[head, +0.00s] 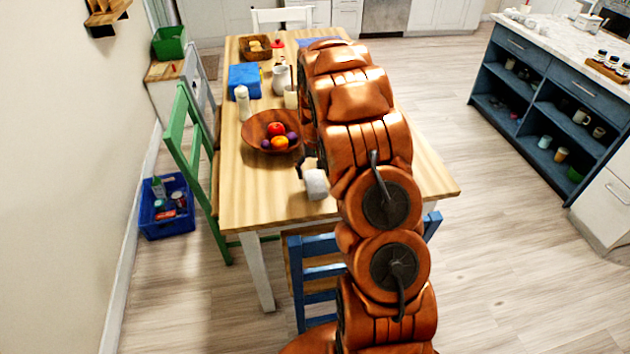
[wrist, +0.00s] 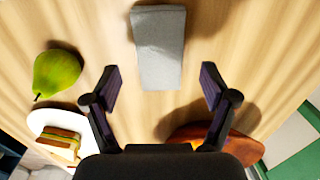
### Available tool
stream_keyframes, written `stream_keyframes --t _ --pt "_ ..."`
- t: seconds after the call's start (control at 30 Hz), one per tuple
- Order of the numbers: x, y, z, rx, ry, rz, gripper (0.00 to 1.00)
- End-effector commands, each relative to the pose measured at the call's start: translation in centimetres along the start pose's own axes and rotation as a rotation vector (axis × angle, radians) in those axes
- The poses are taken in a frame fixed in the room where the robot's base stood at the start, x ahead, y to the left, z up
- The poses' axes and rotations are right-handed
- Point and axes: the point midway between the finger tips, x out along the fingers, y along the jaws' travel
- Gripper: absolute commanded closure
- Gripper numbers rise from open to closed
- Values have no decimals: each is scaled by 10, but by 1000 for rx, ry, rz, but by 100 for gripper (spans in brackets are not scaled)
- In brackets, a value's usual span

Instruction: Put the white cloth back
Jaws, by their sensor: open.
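The white cloth (wrist: 157,45) looks pale grey and shows as a narrow folded piece on the wooden table (wrist: 245,30), at the top middle of the wrist view. My gripper (wrist: 161,80) is open, with its dark fingers apart and nothing between them. The cloth lies just beyond the fingertips, centred between them; I cannot tell the height above it. In the head view my arm hides most of this area of the table (head: 252,205). A small white item (head: 316,184) shows beside the arm there; I cannot tell whether it is the cloth.
A green pear (wrist: 56,73) and a plate (wrist: 42,121) with a sandwich (wrist: 62,146) lie left of my gripper. A brown fruit bowl (head: 257,124), green chair (head: 176,135) and blue chair (head: 318,272) are around. Dark blue open shelving (head: 545,120) stands right.

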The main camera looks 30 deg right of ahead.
Motion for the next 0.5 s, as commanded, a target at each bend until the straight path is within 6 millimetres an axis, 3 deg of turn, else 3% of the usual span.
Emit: stream_keyframes --t 0.3,0.5 --pt "-56 0 0 0 3 0 15" --pt "-75 0 0 -1 0 1 15"
